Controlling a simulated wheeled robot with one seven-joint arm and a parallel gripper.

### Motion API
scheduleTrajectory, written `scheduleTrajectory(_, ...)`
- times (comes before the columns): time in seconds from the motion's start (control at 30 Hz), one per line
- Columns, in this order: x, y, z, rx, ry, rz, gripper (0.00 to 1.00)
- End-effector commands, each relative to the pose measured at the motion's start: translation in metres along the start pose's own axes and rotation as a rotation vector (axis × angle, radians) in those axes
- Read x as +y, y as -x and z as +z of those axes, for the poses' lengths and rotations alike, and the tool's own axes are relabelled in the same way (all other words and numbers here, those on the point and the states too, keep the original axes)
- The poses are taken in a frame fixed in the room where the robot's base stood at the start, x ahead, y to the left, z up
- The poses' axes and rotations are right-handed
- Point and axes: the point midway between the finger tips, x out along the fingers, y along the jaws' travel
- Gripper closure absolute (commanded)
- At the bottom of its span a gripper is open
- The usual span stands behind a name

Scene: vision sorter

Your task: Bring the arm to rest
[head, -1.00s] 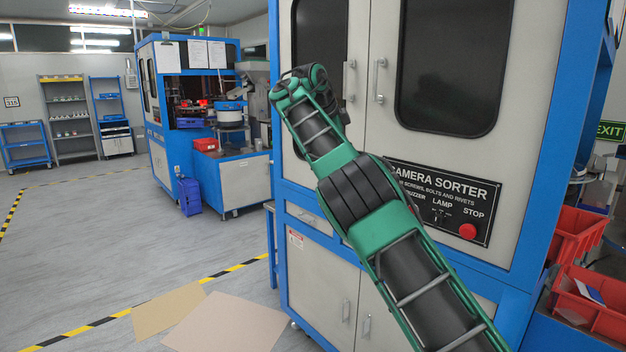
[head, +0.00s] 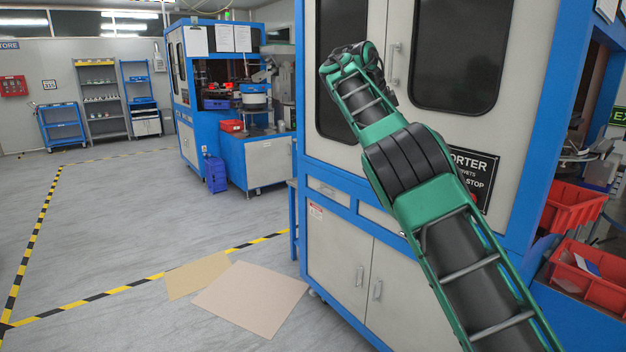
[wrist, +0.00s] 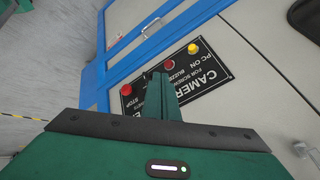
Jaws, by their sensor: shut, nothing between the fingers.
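My green and black arm reaches up from the lower right of the head view, in front of the blue and grey camera sorter cabinet (head: 340,243). Its far end bends away near the cabinet's left window, and my gripper cannot be made out there. In the wrist view my gripper (wrist: 160,76) is shut and empty. Its fingers appear in front of the black sorter panel (wrist: 205,75), which looks upside down. The panel shows red buttons and a yellow button (wrist: 193,48). The gap between fingertips and panel cannot be judged. In the head view my arm hides much of this panel.
Red bins (head: 570,206) stand at the right beside the cabinet. Cardboard sheets (head: 250,300) lie on the floor at its left, near yellow-black tape (head: 100,294). Another blue machine (head: 270,160) stands behind. The grey floor at left is clear.

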Motion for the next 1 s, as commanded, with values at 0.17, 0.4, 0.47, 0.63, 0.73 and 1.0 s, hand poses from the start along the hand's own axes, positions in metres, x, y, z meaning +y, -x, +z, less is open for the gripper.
scheduleTrajectory(0.17,0.011,-0.012,-0.049,-0.014,0.022,0.047,1.00)
scheduleTrajectory(0.4,0.047,-0.044,-0.133,-0.057,0.094,0.141,1.00)
scheduleTrajectory(0.47,0.065,-0.054,-0.159,-0.079,0.126,0.171,1.00)
scheduleTrajectory(0.63,0.126,-0.080,-0.220,-0.159,0.237,0.236,1.00)
scheduleTrajectory(0.73,0.168,-0.092,-0.246,-0.213,0.308,0.260,1.00)
scheduleTrajectory(1.0,0.289,-0.110,-0.276,-0.363,0.526,0.267,1.00)
